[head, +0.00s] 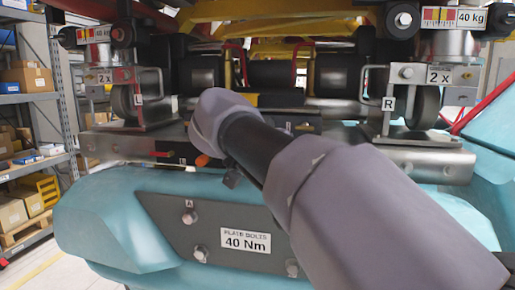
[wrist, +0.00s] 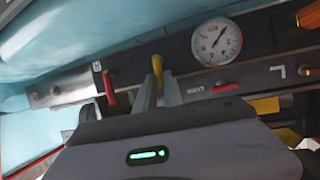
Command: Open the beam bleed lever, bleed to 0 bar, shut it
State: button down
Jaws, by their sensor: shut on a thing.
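My gripper (wrist: 158,82) shows in the wrist view with its two grey fingers close together. It is shut on a small yellow lever (wrist: 157,64), whose end shows at the fingertips. The lever stands out from a dark beam (wrist: 130,66). A round white gauge (wrist: 217,41) is on the beam right of the lever. Its needle points to the upper right, and the figures are too small to read. In the head view my arm hides the fingertips, the lever and the gauge.
A red lever (wrist: 108,88) stands just left of my fingers. A red part (wrist: 225,87) and an orange handle (wrist: 308,15) lie to the right. The head view shows a turquoise body (head: 90,215) below, a plate marked 40 Nm (head: 170,225), and storage shelves (head: 30,98) at left.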

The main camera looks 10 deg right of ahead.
jog(key=shift+f, duration=0.15)
dwell(0.4)
jog(key=c, duration=1.5)
grip_release()
jog(key=shift+o, duration=0.2)
jog(key=p+v, duration=0.3)
jog(key=v, duration=1.4)
jog(key=shift+a, duration=0.25)
jog(key=shift+s, duration=0.1)
